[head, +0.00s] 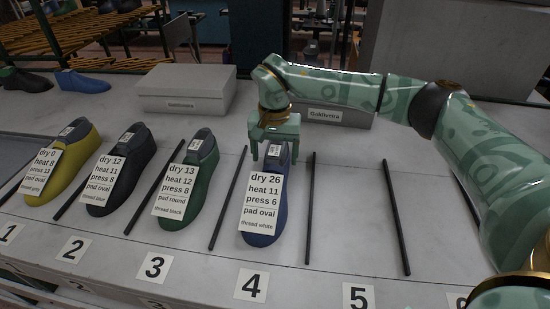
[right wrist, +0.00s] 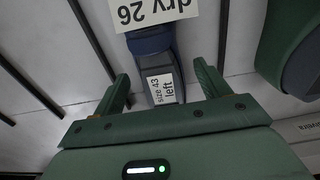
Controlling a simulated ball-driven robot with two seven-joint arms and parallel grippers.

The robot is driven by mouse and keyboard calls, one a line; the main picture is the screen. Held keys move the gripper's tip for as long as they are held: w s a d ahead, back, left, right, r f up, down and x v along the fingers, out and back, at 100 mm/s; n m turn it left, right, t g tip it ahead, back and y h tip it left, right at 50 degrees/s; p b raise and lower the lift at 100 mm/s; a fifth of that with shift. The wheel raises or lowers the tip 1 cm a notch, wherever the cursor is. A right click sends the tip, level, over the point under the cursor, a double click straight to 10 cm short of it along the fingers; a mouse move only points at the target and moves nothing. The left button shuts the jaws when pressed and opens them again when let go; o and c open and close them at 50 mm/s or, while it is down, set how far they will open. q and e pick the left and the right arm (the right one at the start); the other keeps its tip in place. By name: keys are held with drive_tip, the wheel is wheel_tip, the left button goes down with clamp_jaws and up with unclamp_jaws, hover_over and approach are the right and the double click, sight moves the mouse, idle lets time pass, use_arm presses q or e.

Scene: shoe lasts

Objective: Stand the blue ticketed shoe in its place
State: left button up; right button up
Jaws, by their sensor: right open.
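The blue shoe (head: 283,205) stands in the bay numbered 4, its toe toward the front edge. Its white ticket (head: 262,203) reads dry 26, heat 11, press 6, pad oval, thread white. My right gripper (head: 275,157) is open at the grey-blue top of the last, with a finger on either side. In the right wrist view, the last's top (right wrist: 160,65) with a label reading size 43 left lies between the open fingers (right wrist: 161,80), with gaps at both sides. Whether the sole bears fully on the table is hidden. My left gripper is out of view.
Yellow (head: 78,180), black (head: 135,180) and green (head: 200,185) ticketed shoes stand in bays 1 to 3. Dark rods (head: 311,205) divide the bays. Bay 5 (head: 352,220) is empty. Grey boxes (head: 187,90) stand behind, one partly behind my right arm.

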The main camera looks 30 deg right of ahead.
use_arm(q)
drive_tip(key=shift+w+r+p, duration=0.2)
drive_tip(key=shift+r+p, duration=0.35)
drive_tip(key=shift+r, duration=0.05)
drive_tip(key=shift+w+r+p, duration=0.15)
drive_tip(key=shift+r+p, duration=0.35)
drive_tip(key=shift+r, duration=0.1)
use_arm(e)
wheel_tip(320, 180, up, 10)
drive_tip(key=shift+f, duration=0.15)
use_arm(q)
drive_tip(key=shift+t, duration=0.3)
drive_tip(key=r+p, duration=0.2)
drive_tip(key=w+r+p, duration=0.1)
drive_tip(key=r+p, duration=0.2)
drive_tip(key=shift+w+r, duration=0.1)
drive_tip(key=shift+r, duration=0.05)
use_arm(e)
wheel_tip(320, 180, up, 4)
drive_tip(key=shift+r, duration=0.2)
use_arm(q)
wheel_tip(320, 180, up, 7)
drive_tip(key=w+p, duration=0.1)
drive_tip(key=p, duration=0.6)
use_arm(e)
drive_tip(key=s+a, duration=1.3)
drive_tip(key=s, duration=0.4)
drive_tip(key=shift+s+a, duration=0.15)
drive_tip(key=shift+s, duration=0.15)
drive_tip(key=shift+s, duration=0.1)
